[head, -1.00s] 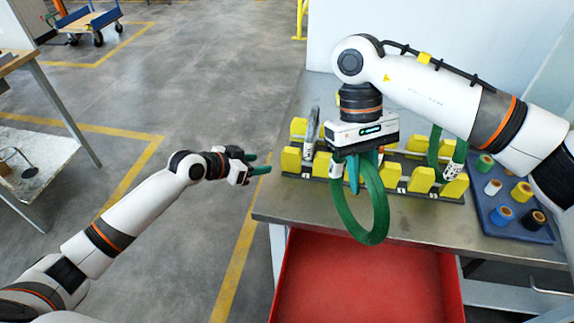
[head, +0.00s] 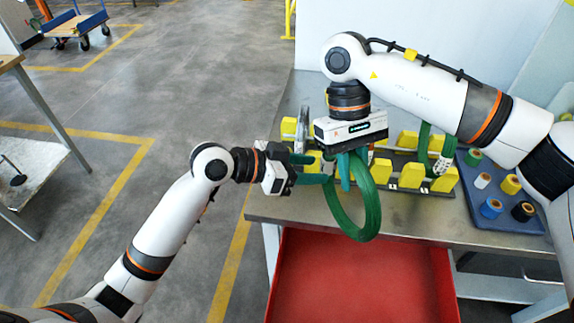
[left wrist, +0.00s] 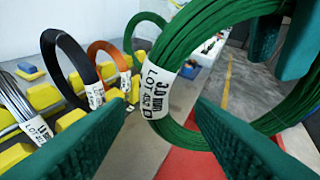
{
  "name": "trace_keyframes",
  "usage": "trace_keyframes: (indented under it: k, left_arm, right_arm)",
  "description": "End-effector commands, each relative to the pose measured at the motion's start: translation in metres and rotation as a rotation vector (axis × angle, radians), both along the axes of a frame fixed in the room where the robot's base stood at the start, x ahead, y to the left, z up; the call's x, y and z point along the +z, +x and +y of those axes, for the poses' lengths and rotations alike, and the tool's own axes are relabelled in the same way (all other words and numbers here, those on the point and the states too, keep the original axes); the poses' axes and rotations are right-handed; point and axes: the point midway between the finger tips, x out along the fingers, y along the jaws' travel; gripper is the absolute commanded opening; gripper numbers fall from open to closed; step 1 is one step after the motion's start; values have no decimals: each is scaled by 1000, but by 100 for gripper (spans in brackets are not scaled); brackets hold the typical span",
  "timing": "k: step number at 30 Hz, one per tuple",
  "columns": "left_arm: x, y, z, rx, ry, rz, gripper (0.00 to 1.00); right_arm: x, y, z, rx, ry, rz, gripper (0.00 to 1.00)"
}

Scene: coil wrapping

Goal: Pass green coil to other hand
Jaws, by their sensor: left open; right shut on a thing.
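The green coil (head: 366,212) hangs from my right gripper (head: 347,170), which is shut on its upper part, above the front edge of the bench. My left gripper (head: 312,171) is open and points right, its fingertips close to the coil's left side. In the left wrist view the coil (left wrist: 218,28) fills the upper middle, with a white label (left wrist: 158,82) on its near side. The open left fingers (left wrist: 150,135) stand below, and I cannot tell whether the coil is between them. My right gripper's fingers (left wrist: 285,40) show at the upper right.
A rack with yellow blocks (head: 410,176) on the metal bench (head: 290,208) holds other coils, among them a black coil (left wrist: 70,68) and an orange coil (left wrist: 112,60). A blue tray (head: 478,205) with several spools is at right. A red bin (head: 360,275) is below the bench edge.

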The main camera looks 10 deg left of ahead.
Motion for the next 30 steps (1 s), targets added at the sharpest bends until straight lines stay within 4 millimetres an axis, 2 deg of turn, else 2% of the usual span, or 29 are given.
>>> trace_keyframes:
  k: [3, 9, 21, 23, 30]
  left_arm:
    - [-7, 10, -19, 0, -3, 1, 49]
    - [-17, 21, -38, 0, 0, 1, 49]
    - [-20, 25, -44, 1, 1, -1, 49]
    - [-20, 25, -44, 1, 1, -1, 43]
    - [-20, 24, -45, -1, 0, -1, 4]
  right_arm:
    - [1, 0, 0, 0, 1, -1, 0]
    - [1, 0, 0, 0, 1, -1, 0]
    - [1, 0, 0, 1, 1, -1, 0]
    - [1, 0, 0, 0, 1, -1, 0]
    - [1, 0, 0, -1, 1, -3, 0]
